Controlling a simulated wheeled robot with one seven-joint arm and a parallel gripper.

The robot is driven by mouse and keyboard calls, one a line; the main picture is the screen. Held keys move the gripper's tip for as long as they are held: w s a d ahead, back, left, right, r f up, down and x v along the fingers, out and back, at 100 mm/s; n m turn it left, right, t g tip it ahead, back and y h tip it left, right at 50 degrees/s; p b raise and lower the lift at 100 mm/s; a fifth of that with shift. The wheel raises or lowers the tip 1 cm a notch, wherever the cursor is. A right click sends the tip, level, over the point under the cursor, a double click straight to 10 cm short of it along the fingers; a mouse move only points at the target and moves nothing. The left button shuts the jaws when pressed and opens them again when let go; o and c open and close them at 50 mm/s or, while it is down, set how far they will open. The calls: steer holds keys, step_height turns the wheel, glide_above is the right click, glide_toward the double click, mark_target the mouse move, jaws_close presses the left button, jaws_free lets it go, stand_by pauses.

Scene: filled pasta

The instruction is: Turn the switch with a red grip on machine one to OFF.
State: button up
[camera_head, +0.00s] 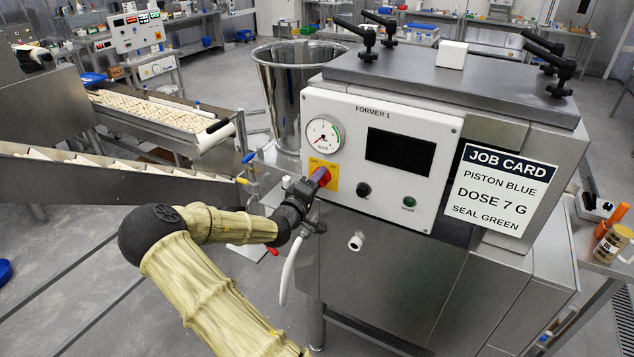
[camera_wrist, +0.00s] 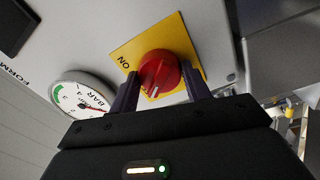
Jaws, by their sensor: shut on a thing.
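Machine one is a steel machine whose white panel (camera_head: 415,110) reads FORMER 1. At the panel's lower left is a yellow plate (camera_head: 333,185) marked OFF and ON, with the red grip (camera_head: 321,176) of the switch on it. My gripper (camera_head: 309,187) reaches it from the lower left. In the wrist view, the two fingers of my gripper (camera_wrist: 161,88) are shut on the red grip (camera_wrist: 158,70), one on each side. The word ON shows on the yellow plate (camera_wrist: 178,35). A white mark on the grip points away from ON; the OFF word is hidden there.
A pressure gauge (camera_head: 323,136) sits just above the switch. A dark screen (camera_head: 399,151), a black knob (camera_head: 363,189) and a green button (camera_head: 410,201) are to its right. A job card (camera_head: 500,189) is on the machine's front. A steel hopper (camera_head: 283,100) stands behind my gripper.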

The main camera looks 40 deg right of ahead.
steer(key=shift+n, duration=0.7)
steer(key=o, duration=1)
steer(key=shift+a, duration=0.1)
steer(key=shift+c, duration=0.2)
steer(key=b+v, duration=0.5)
steer(key=v, duration=1.2)
steer(key=shift+s+a+f, duration=0.1)
steer(key=shift+s+f, duration=0.05)
